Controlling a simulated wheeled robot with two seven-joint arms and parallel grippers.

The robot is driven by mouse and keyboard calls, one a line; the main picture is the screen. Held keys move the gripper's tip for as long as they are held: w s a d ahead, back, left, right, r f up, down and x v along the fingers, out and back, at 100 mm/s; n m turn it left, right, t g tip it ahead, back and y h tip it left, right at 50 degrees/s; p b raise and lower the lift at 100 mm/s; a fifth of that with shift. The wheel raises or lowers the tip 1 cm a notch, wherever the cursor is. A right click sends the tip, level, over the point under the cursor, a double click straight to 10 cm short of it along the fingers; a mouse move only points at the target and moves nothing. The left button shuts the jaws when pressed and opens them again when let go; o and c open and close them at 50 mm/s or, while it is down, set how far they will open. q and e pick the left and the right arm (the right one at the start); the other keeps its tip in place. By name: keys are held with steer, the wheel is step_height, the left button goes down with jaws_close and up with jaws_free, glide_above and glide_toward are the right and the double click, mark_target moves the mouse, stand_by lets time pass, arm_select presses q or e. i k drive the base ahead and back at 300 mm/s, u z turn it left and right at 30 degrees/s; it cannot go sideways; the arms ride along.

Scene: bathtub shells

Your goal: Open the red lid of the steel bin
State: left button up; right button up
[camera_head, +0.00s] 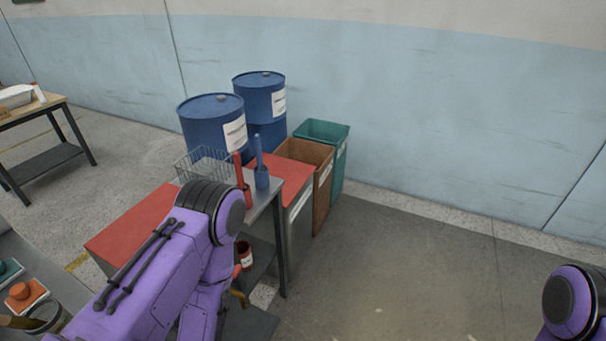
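The steel bin (299,209) stands behind the small steel table, with its pale grey side partly showing. Its flat red lid (290,178) lies over the top and looks closed; the table and the items on it cover part of it. My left arm, purple with a black joint, rises in front of the table, well short of the bin, and hides part of the table. My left gripper is not visible. Only a purple and black part of my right arm shows at the lower right edge, and its gripper is out of view.
The steel table (264,200) holds a wire basket (206,166), a red-handled item (242,180) and a blue-handled item (261,174). A brown bin (321,199), a green bin (339,160) and blue drums (212,128) stand behind. A flat red surface (130,222) lies left. Floor at right is clear.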

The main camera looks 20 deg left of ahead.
mark_target(294, 174)
steer(key=z, duration=0.35)
steer(key=i, duration=0.85)
steer(key=u, duration=0.05)
